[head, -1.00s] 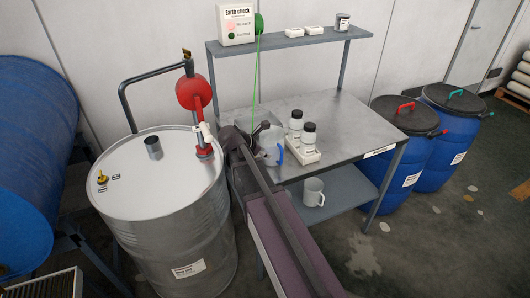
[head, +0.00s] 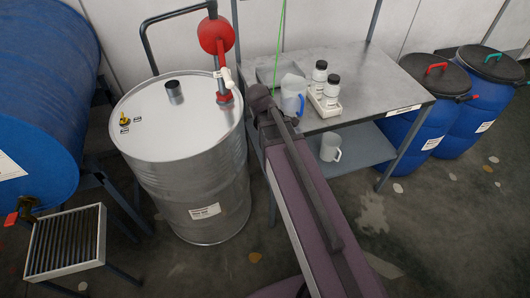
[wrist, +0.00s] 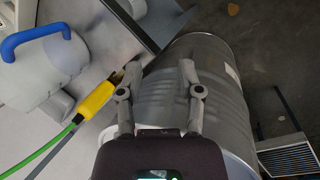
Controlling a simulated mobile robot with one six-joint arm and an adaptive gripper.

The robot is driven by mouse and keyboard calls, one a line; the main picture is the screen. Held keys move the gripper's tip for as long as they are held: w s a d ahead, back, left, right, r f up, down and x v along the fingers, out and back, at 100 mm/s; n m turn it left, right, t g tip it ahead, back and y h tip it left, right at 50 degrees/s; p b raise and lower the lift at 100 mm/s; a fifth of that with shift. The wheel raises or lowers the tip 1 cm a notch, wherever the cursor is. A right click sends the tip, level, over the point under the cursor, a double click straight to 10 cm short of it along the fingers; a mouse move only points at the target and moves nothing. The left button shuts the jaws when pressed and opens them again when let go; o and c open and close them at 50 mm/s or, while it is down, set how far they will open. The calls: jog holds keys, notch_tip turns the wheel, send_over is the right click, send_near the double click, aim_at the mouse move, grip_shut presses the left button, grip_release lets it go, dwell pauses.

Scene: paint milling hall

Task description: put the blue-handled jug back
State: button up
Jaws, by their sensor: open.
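The blue-handled jug (head: 291,95), a pale, translucent vessel, stands upright on the steel table, left of the white tray of bottles. In the wrist view the jug (wrist: 48,75) is at the upper left, its blue handle toward the top. My gripper (wrist: 160,72) is open and empty, its two fingers apart, with the steel drum beyond them. The jug lies clear of the fingers, to their left. In the head view my arm hides the fingers. A yellow clamp (wrist: 95,99) on a green cable lies between jug and gripper, at the plate edge.
The steel drum (head: 186,145) with a red pump stands left of the table (head: 375,88). Two black-capped bottles sit in a white tray (head: 323,104). A second pale jug (head: 330,147) is on the lower shelf. Blue drums (head: 417,110) stand at right.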

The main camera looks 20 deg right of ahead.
jog(key=s+a+f+m+g+y, duration=0.1)
jog(key=s+a+m+y, duration=0.3)
jog(key=m, duration=0.5)
jog(key=shift+s+a+f, duration=0.15)
jog(key=shift+s+a, duration=1.05)
jog(key=shift+s, duration=0.6)
